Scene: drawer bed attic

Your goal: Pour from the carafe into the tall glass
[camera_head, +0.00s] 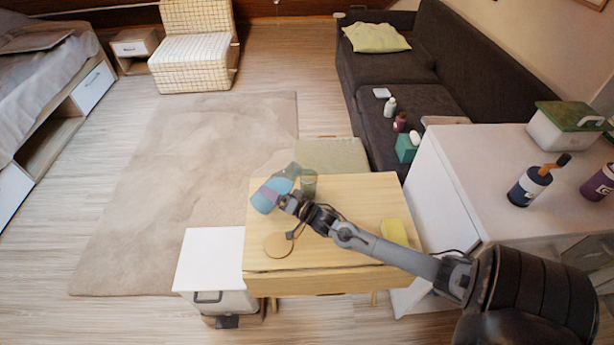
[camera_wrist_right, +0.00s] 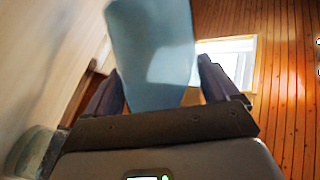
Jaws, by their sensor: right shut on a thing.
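The blue carafe (camera_head: 264,196) is held tilted above the back left of the small wooden table (camera_head: 355,210), its greyish upper end leaning toward the tall glass. My right gripper (camera_head: 284,200) is shut on the carafe; in the right wrist view the carafe (camera_wrist_right: 155,55) stands between the two fingers (camera_wrist_right: 158,88). The tall glass (camera_head: 309,184), greenish and see-through, stands upright on the table just right of the carafe. What looks like the glass (camera_wrist_right: 33,150) also shows at the lower left of the wrist view. I cannot tell whether liquid is flowing. My left gripper is not in view.
A round wooden disc (camera_head: 278,245) lies on the table in front of the carafe. A yellow block (camera_head: 394,232) sits at the table's right. A white cabinet (camera_head: 208,262) stands at the left, and a white counter (camera_head: 480,170) with bottles at the right.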

